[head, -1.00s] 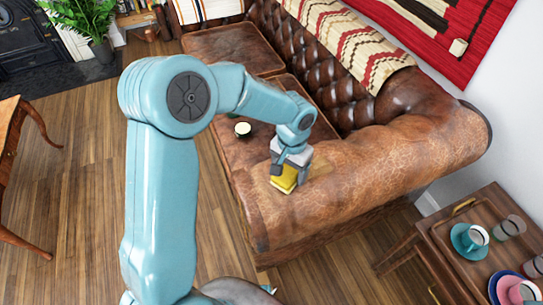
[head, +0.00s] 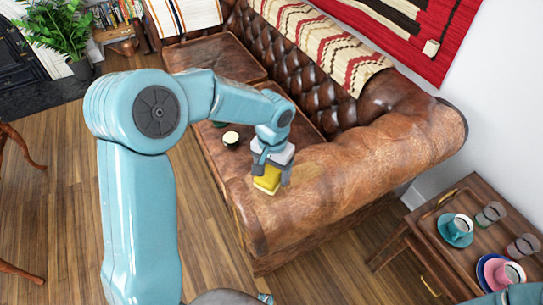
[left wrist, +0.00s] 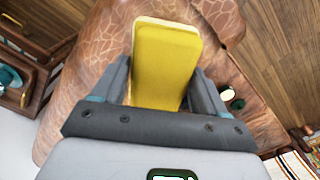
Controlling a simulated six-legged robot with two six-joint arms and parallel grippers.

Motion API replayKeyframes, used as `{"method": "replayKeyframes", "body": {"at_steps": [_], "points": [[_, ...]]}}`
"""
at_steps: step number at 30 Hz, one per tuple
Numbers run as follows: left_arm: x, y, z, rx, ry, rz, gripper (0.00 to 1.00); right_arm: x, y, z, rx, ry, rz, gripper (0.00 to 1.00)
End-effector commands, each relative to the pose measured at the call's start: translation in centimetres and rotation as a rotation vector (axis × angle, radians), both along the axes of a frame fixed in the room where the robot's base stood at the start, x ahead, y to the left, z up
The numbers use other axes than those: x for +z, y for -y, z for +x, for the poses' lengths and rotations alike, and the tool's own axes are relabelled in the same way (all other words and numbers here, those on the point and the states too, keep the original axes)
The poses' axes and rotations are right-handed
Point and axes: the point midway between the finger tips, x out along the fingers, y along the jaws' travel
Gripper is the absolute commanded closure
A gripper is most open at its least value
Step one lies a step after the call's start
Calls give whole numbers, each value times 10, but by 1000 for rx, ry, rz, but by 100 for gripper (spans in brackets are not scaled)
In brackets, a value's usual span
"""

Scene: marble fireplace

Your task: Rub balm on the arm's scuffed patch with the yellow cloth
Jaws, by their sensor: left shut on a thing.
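The yellow cloth (head: 267,179) is a folded pad between the fingers of my left gripper (head: 270,172). In the left wrist view the cloth (left wrist: 165,60) sticks out beyond the fingers of the gripper (left wrist: 162,85). It is over the near rolled arm of the brown leather sofa (head: 375,150); whether it touches the leather I cannot tell. A paler, dull scuffed patch (head: 312,154) shows on the sofa arm just right of the gripper; part of it is hidden. A small open tin with pale balm (head: 231,138) is on the seat. My right gripper is out of view.
A dark round lid-like piece (head: 219,124) is beside the tin. A wooden side table (head: 440,262) with cups and glasses stands at the lower right. A striped throw (head: 335,52) hangs over the sofa back. Open wood floor (head: 60,205) is at the left.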

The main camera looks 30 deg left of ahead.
Motion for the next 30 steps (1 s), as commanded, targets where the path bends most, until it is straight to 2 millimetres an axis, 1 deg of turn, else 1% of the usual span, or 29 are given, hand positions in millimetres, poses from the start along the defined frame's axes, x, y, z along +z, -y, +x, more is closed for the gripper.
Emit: {"method": "replayKeyframes", "body": {"at_steps": [1, 12, 15, 30], "points": [[9, 0, 0, 0, 1, 0, 51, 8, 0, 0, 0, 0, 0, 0], [40, -2, -2, -1, 0, 0, 51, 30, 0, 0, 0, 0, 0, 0], [42, -2, -2, -1, 0, 0, 51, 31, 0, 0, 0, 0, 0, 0], [41, -2, -2, -1, 0, 0, 51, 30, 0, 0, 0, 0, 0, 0]]}}
